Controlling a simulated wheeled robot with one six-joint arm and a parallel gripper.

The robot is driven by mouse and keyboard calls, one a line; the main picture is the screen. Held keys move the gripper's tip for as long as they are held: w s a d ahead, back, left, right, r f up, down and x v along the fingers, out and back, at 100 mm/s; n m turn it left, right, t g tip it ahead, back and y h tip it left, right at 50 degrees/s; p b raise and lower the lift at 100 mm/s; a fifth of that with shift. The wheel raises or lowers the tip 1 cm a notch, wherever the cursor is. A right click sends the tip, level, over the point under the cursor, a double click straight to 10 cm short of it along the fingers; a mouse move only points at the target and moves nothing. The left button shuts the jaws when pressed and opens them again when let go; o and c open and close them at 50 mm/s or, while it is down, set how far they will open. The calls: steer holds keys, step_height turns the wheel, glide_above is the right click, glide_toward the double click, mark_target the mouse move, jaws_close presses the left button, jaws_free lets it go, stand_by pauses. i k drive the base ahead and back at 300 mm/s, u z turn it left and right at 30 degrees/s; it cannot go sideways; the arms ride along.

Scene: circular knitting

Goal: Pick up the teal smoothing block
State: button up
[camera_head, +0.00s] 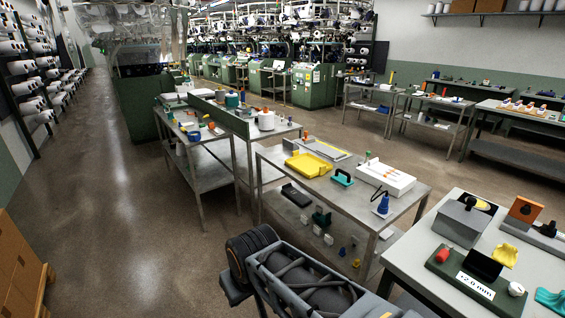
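A teal block with a dark arched handle (342,178), which looks like the smoothing block, sits on the middle metal table (290,165). It lies between a yellow tray (308,165) and a white box-like tray (386,178). Another teal-green piece (551,301) lies at the right edge on the near right table, partly cut off. Dark parts of my own arm show at the bottom centre, in front of the middle table. My gripper's fingers cannot be made out in this view.
The near right table (415,255) holds a grey box with a handle (461,222), a green board marked +2.0 mm (477,284) and an orange block (522,212). A blue bottle-like item (383,204) stands at the middle table's near edge. Open floor (120,220) lies to the left.

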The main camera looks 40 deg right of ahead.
mark_target(341, 180)
steer(key=i, duration=0.7)
steer(key=z, duration=1.5)
steer(key=i, duration=1.65)
